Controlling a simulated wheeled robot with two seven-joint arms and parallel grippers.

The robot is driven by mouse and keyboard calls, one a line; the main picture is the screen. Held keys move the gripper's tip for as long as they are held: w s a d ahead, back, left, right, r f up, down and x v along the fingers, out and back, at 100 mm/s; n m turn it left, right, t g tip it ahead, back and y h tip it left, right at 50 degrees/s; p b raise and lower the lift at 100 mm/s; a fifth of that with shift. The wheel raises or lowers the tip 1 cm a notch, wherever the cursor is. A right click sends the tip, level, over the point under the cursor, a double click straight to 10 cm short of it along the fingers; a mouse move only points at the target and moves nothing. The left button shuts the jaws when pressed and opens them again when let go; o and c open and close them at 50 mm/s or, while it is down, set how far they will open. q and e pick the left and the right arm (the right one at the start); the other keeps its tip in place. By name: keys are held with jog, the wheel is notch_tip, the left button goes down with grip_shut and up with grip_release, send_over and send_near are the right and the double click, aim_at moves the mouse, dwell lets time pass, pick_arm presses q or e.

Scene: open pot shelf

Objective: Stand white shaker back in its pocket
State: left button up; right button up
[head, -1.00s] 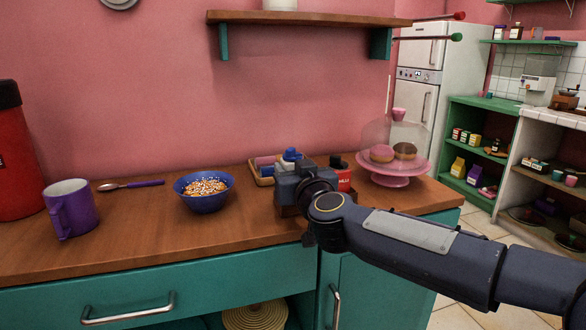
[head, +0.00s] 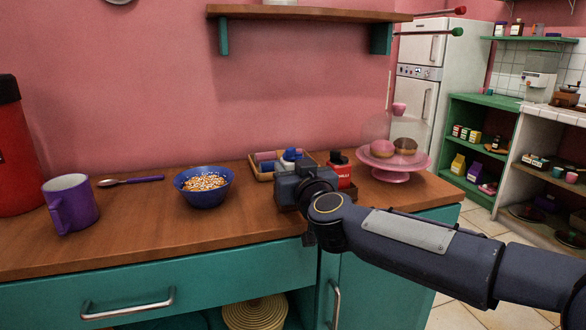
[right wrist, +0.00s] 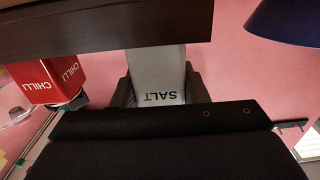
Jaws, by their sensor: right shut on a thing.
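My left gripper is not in view.
A wooden tray with rolled cloths (head: 262,176) lies behind. A blue bowl of cereal (head: 204,197) stands left, with a purple mug (head: 72,205) and spoon (head: 130,182) beyond. A pink stand of doughnuts under a dome (head: 388,176) is close at right. The counter's front-left is clear.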

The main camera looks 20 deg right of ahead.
jog(key=shift+f+b, duration=0.5)
jog(key=shift+f, duration=0.45)
dwell(1.0)
jog(key=o, duration=1.2)
jog(key=shift+c, duration=0.2)
jog(key=s+p, duration=0.1)
jog(key=s, duration=0.6)
jog(key=shift+s+d, duration=0.15)
jog(key=shift+s, duration=0.3)
